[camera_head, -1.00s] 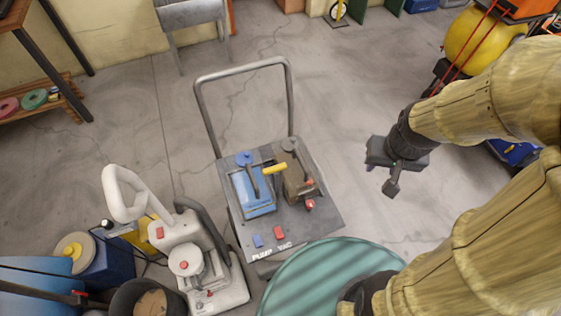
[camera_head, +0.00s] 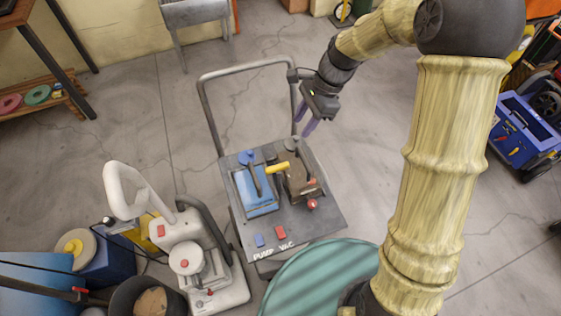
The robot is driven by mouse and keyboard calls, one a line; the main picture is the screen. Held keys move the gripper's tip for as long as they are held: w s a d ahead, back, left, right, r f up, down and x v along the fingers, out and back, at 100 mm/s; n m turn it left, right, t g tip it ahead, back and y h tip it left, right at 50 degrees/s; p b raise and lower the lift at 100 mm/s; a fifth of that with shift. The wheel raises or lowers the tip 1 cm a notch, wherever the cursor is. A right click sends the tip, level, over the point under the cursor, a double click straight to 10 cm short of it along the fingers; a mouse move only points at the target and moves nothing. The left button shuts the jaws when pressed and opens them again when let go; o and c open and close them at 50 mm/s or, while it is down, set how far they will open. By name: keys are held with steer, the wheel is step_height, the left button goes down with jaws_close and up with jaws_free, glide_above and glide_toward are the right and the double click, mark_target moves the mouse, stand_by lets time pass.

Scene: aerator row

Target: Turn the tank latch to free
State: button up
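A grey cart top (camera_head: 325,219) marked PUMP VAC carries a blue unit (camera_head: 260,207) with a blue-knobbed dark lever (camera_head: 252,170) and a brown unit (camera_head: 295,182) beside it. A yellow handle (camera_head: 277,168) lies between the two units, near their far ends. A red knob (camera_head: 312,204) sits at the brown unit's near right. No label shows which of these is the tank latch. My gripper (camera_head: 305,127) is above the cart's far right corner, pointing down, apart from the handles. Its two fingers look spread, with nothing between them.
The cart's push bar (camera_head: 203,105) rises behind. A white machine (camera_head: 215,285) stands close on the left and a round green top (camera_head: 315,285) in front.

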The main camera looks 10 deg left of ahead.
mark_target(278, 166)
steer(key=p+x, duration=0.1)
steer(key=x, duration=1.6)
steer(key=shift+d+f, duration=0.15)
steer(key=shift+f, duration=0.1)
jaws_close()
